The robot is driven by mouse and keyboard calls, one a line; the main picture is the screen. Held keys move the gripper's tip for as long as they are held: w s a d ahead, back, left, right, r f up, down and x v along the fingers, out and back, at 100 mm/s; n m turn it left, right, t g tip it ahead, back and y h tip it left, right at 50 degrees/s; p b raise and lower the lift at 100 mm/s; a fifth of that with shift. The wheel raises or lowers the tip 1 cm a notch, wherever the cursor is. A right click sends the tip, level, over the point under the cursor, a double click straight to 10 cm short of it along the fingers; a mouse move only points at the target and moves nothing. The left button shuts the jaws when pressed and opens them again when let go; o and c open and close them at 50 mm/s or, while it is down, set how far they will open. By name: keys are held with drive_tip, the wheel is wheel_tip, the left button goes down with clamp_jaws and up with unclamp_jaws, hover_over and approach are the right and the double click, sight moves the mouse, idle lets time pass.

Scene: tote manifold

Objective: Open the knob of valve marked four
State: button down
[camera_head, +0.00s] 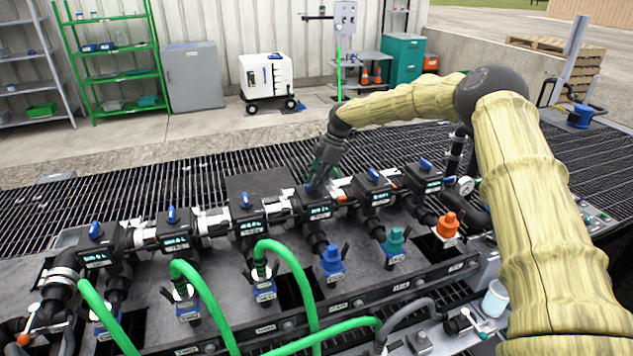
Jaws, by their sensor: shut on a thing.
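A row of black valves with lit displays and blue knobs runs along the manifold (215,262), rising from left to right. My gripper (317,185) reaches down from above onto the fourth valve (318,211) from the left. It is shut on the knob of that valve; the fingers mostly hide the knob and its angle. The valve numbers are too small to read. The other blue knobs stand free, such as the third (246,200) and the fifth (373,174) from the left.
Green hoses (292,262) arch up from the left outlets. Blue (332,260), teal (394,240) and orange (448,225) caps sit on the right outlets. My arm arches over the right side. Dark grating (215,165) lies behind the manifold.

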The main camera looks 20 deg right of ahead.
drive_tip(key=c, duration=1.5)
unclamp_jaws()
drive_tip(key=shift+o, duration=0.2)
drive_tip(key=v, duration=1.2)
drive_tip(key=shift+w, duration=0.1)
